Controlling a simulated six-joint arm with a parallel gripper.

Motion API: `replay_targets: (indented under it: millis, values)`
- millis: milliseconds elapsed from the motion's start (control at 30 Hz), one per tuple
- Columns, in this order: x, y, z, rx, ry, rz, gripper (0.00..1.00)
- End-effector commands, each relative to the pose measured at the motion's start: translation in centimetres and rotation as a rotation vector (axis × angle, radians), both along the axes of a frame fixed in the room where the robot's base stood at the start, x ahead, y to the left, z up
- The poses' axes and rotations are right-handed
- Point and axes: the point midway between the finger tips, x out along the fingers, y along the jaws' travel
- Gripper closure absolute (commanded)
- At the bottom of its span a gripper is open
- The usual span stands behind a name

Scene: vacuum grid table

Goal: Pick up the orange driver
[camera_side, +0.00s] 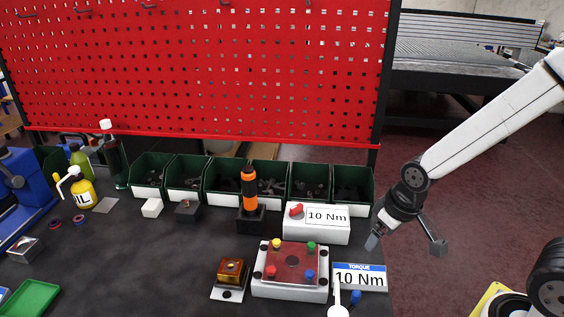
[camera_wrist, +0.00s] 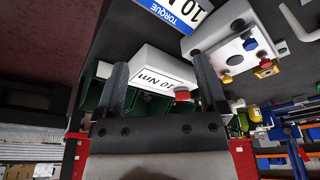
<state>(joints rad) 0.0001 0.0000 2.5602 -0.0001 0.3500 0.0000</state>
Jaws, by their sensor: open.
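The orange driver (camera_side: 249,188) stands upright in a black holder (camera_side: 251,219) in the side view, in front of the green bins. It has a black top and an orange and black body. I cannot make it out in the wrist view. My gripper (camera_side: 405,244) is at the right of the side view, well to the right of the driver and apart from it, beyond the white 10 Nm box. Its two fingers are spread wide with nothing between them. In the wrist view my gripper (camera_wrist: 161,66) also shows open fingers, with the white box beyond them.
The white 10 Nm box (camera_side: 317,235) with a red part on it stands between driver and gripper. A white fixture (camera_side: 290,291) with coloured knobs and a torque sign (camera_side: 360,270) are in front. Green bins (camera_side: 310,198) and a red pegboard (camera_side: 200,70) stand behind.

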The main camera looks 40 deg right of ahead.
Motion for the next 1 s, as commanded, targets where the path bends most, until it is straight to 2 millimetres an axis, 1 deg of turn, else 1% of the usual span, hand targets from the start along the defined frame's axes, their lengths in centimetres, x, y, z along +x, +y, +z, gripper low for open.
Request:
replay_targets:
  millis: [167,233,500,633,767,867,1000]
  values:
    - [0.0,0.0,0.0,0.000,0.000,0.000,0.09]
    - [0.0,0.0,0.0,0.000,0.000,0.000,0.03]
    - [0.1,0.0,0.0,0.000,-0.001,0.001,0.03]
    - [0.8,0.1,0.2,0.000,-0.003,0.011,0.03]
    - [2.6,0.4,0.7,0.001,-0.009,0.035,0.03]
    - [4.8,0.8,1.3,0.001,-0.016,0.067,0.03]
    - [8.6,1.5,2.4,0.003,-0.028,0.124,0.03]
